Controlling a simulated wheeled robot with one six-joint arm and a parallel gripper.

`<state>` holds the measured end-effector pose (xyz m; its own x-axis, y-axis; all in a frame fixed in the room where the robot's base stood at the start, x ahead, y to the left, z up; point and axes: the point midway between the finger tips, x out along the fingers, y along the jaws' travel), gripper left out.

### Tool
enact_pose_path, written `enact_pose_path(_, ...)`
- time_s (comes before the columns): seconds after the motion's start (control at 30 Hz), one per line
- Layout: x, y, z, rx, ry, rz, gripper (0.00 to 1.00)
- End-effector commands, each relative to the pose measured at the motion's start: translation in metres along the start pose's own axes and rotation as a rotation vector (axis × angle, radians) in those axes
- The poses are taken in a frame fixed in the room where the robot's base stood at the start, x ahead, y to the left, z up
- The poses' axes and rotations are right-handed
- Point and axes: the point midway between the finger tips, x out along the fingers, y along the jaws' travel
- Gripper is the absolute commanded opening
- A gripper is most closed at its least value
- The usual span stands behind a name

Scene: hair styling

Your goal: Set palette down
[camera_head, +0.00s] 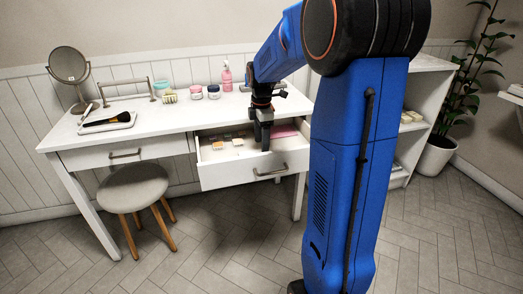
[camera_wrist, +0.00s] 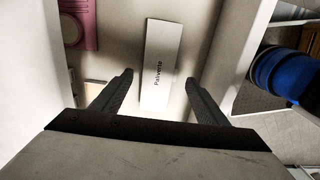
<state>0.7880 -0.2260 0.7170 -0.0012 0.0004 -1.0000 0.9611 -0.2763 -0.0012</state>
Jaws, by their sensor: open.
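My gripper (camera_head: 264,143) reaches down into the open desk drawer (camera_head: 240,170). In the wrist view my gripper (camera_wrist: 159,77) is open, its two fingers apart with nothing held between them. A pink item (camera_wrist: 78,22) lies at the upper left of the wrist view; a pink item (camera_head: 283,131) also shows in the drawer's right part in the head view. I cannot tell which item is the palette.
Small tan items (camera_head: 228,142) lie in the drawer's left part. The drawer walls are close around my gripper. On the desk (camera_head: 160,117) stand a mirror (camera_head: 69,66), a brush on a tray (camera_head: 107,121), jars and a pink bottle (camera_head: 227,77). A stool (camera_head: 132,188) stands in front.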

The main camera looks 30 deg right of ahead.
Motion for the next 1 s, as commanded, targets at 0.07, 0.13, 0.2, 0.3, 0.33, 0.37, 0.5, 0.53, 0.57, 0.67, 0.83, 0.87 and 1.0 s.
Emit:
enact_pose_path(0.07,-0.018,0.001,0.0,0.0,0.0,0.005,0.68)
enact_pose_path(0.13,-0.031,0.001,0.0,0.0,0.0,0.003,0.68)
enact_pose_path(0.2,-0.043,0.001,0.0,0.0,0.0,0.002,0.68)
enact_pose_path(0.3,-0.058,0.0,0.0,0.0,0.0,0.003,0.68)
enact_pose_path(0.33,-0.061,0.0,0.0,0.0,0.0,0.003,0.68)
enact_pose_path(0.37,-0.064,0.0,0.0,0.0,0.0,0.003,0.68)
enact_pose_path(0.5,-0.074,0.0,0.0,0.0,0.0,0.002,0.68)
enact_pose_path(0.53,-0.075,-0.001,0.0,0.002,0.0,0.002,0.68)
enact_pose_path(0.57,-0.077,-0.002,-0.001,0.006,0.0,0.004,0.68)
enact_pose_path(0.67,-0.082,-0.013,-0.006,0.041,0.0,0.016,0.68)
enact_pose_path(0.83,-0.095,-0.056,-0.024,0.19,0.009,0.067,0.68)
enact_pose_path(0.87,-0.097,-0.065,-0.027,0.224,0.012,0.078,0.68)
enact_pose_path(1.0,-0.102,-0.109,-0.041,0.382,0.034,0.125,0.68)
